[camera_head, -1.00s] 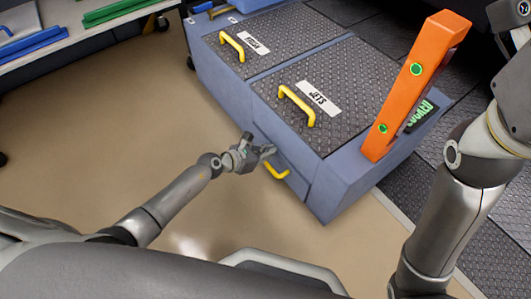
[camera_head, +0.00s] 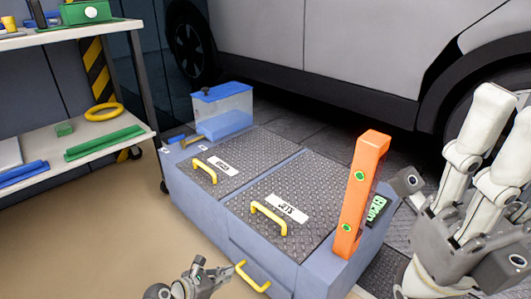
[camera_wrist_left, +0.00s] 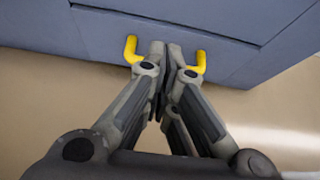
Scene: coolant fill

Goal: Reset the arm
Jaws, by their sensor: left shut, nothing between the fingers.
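My left gripper (camera_head: 205,268) is low in the head view, just left of the yellow handle (camera_head: 252,278) on the front of the blue-grey cabinet (camera_head: 322,268). In the left wrist view my left gripper (camera_wrist_left: 165,50) has its fingers together with nothing between them. They overlap the middle of the yellow handle (camera_wrist_left: 131,48) in that view, and I cannot tell whether they touch it. My right gripper (camera_head: 503,110) is large at the right edge, raised with its fingers pointing up. Its fingertip gap is unclear.
The cabinet's top has two lidded panels with yellow handles (camera_head: 268,218), an orange post (camera_head: 360,195) and a clear-and-blue container (camera_head: 222,112). A shelf (camera_head: 110,148) stands left, a grey vehicle (camera_head: 330,45) behind. The floor at front left is clear.

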